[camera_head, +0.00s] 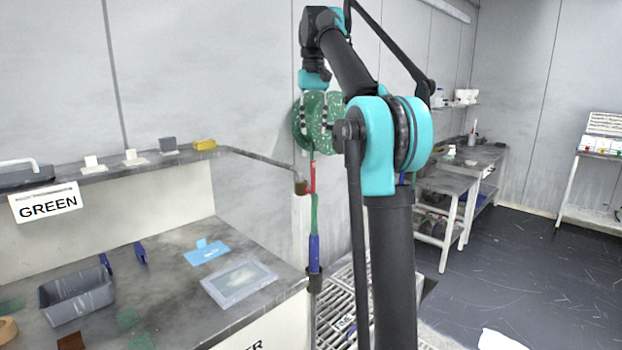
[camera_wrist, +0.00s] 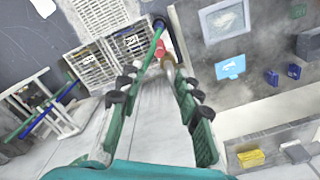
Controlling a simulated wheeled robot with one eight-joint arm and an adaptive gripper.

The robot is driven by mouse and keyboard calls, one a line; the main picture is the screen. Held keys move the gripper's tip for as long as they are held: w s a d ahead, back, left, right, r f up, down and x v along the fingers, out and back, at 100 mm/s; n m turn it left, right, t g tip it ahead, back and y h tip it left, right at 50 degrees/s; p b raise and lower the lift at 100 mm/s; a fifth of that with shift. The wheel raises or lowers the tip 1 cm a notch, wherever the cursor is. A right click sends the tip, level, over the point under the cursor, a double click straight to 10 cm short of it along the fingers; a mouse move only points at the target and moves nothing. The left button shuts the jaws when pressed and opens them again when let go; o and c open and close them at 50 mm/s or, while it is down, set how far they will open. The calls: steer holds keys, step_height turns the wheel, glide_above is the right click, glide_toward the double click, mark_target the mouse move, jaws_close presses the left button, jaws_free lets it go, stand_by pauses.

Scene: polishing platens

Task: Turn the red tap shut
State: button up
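The red tap (camera_head: 313,176) is a small upright red piece beside the brass-coloured end (camera_head: 300,187) of a grey pipe coming from the left wall ledge. A green and blue hose-like length (camera_head: 314,245) hangs below it. In the wrist view the red tap (camera_wrist: 155,47) shows just beyond the fingertips, with the brass end close by. My gripper (camera_wrist: 152,72) has two green fingers with black pads, spread apart with nothing between them. In the head view my gripper (camera_head: 319,122) is above the tap, apart from it; my arm hides part of the area to its right.
A grey bench (camera_head: 180,290) stands at the left with a grey bin (camera_head: 77,296), a blue card and a framed plate. The ledge above holds small blocks and a "GREEN" sign (camera_head: 47,203). A slatted rack (camera_head: 340,305) lies below the tap. Open floor (camera_head: 530,280) is at the right.

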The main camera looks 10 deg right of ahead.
mark_target(313, 188)
step_height(313, 188, down, 17)
steer(key=shift+f, duration=0.15)
stand_by(0.5)
steer(key=shift+c, duration=0.3)
jaws_close()
